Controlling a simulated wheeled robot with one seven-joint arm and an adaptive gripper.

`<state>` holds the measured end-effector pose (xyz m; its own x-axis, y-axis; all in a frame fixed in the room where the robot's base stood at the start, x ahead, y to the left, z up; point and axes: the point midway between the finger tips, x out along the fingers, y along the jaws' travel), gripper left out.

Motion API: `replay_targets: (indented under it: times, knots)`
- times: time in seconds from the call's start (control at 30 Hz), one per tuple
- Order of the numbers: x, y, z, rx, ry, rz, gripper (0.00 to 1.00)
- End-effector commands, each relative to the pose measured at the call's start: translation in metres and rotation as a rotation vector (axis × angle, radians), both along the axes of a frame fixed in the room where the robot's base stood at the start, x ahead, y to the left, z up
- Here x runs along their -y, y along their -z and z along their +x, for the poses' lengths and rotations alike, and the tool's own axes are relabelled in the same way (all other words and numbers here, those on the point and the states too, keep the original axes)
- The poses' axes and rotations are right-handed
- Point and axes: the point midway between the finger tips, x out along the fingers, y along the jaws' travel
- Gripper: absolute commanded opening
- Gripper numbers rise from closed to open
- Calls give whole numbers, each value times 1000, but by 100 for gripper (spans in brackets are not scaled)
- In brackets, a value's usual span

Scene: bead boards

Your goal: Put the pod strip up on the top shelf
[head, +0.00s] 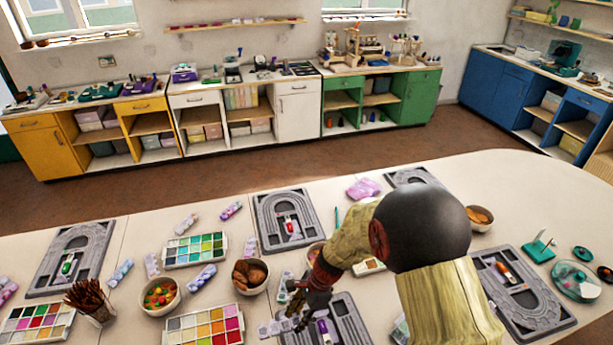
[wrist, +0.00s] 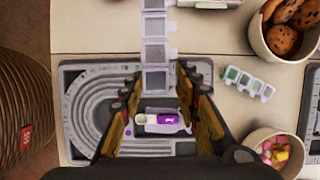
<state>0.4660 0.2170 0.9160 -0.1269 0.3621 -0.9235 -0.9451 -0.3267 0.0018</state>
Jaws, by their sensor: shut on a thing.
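The pod strip (wrist: 155,52), a row of clear square pods with pale lids, runs up from between my fingertips in the wrist view. My gripper (wrist: 157,82) is shut across the width of its near end. In the head view, the strip (head: 272,328) reaches left from my gripper (head: 300,308), low over the front of the table. Whether it touches the table is unclear. A long wall shelf (head: 235,26) hangs at the back, with small items on it. At the upper right are wall shelves, the higher one (head: 560,3) partly cut off by the frame.
A grey track board (wrist: 82,150) with a purple-and-white piece (wrist: 162,121) lies below my gripper. A cookie bowl (wrist: 268,48), a candy bowl (wrist: 250,142) and another pod strip (wrist: 248,82) are close by. Coloured cabinets (head: 298,112) line the back wall across open floor.

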Motion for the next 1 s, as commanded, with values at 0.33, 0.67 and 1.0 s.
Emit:
replay_targets:
  times: [0.33, 0.67, 1.0]
  knots:
    - [60, -11, 20, 1, -1022, -2, 0]
    - [180, -2, 72, -1, -1315, 1, 0]
    - [218, 17, 75, 1, -1239, 1, 0]
